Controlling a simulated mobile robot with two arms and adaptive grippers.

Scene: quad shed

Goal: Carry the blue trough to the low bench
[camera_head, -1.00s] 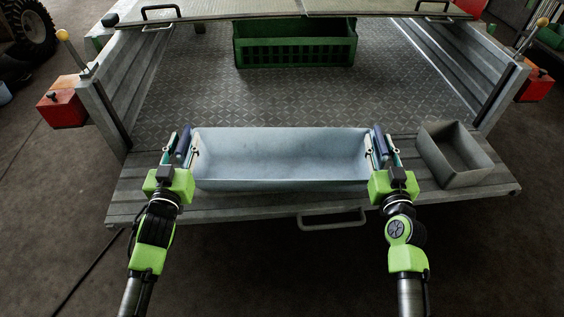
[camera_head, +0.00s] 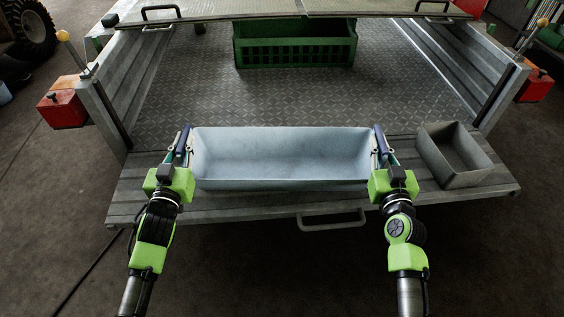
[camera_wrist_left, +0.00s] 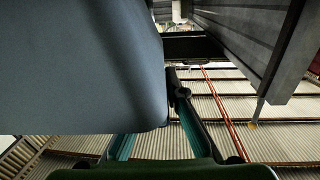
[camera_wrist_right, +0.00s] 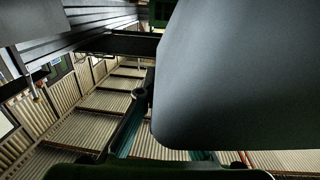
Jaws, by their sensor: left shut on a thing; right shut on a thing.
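The blue trough (camera_head: 282,158) is a long, pale blue open box at the tailgate of the trailer, upright and empty. My left gripper (camera_head: 185,146) is shut on its left end wall. My right gripper (camera_head: 379,146) is shut on its right end wall. In the left wrist view the trough's end (camera_wrist_left: 85,70) fills the upper left. In the right wrist view its other end (camera_wrist_right: 245,75) fills the upper right. I cannot tell whether the trough touches the tailgate. No low bench can be made out.
A grey open box (camera_head: 455,158) stands on the tailgate (camera_head: 240,208), close right of my right gripper. A green crate (camera_head: 295,45) stands further back on the trailer bed (camera_head: 290,98). Ribbed side walls flank the bed. A handle (camera_head: 332,220) sticks out at the tailgate's front edge.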

